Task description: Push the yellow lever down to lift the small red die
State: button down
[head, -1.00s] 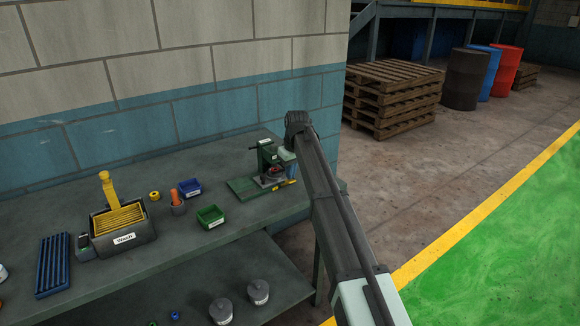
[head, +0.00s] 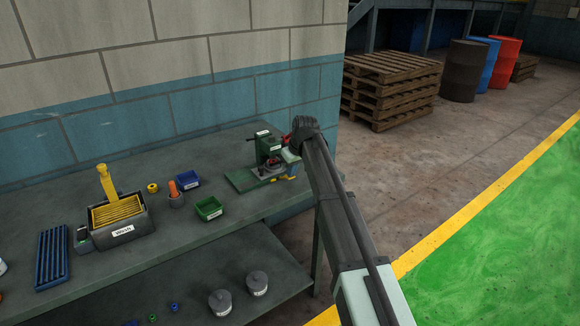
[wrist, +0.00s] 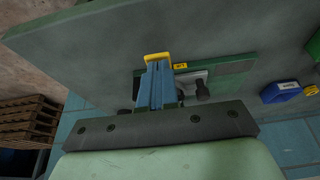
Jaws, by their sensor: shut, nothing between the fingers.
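The green press-like stand (head: 268,148) is on a green base plate (head: 243,179) at the bench's right end. The yellow lever (head: 282,180) shows low at its front right. Red shows low in the stand (head: 272,164) and at its upper right (head: 287,137); I cannot tell which is the die. My gripper (head: 291,172) is shut and empty, pointing down beside the stand's right side. In the wrist view its blue fingers (wrist: 157,84) reach the yellow lever (wrist: 158,57), which shows around their tips. Whether they touch is unclear. My arm hides part of the stand.
A green bin (head: 208,209), a blue bin (head: 187,181) and an orange-topped holder (head: 175,194) stand left of the base plate. A grey wash tray (head: 122,227) is further left. The wall is close behind; the floor right of the bench is open.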

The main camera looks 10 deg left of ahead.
jog(key=shift+s+d+f+t+y, duration=0.35)
jog(key=shift+s+f+t+y, duration=0.05)
jog(key=shift+f, duration=0.2)
jog(key=shift+s+d+f+t+y, duration=0.35)
jog(key=shift+s+f+t+y, duration=0.05)
jog(key=shift+f, duration=0.15)
jog(key=shift+s+d+f+t+y, duration=0.15)
jog(key=shift+f+t+y, duration=0.25)
jog(key=shift+f, duration=0.35)
jog(key=shift+w, duration=0.2)
jog(key=shift+r, duration=1.5)
jog(key=s+d+r, duration=0.3)
jog(key=r, duration=0.8)
jog(key=shift+s+r, duration=0.2)
jog(key=shift+r, duration=0.15)
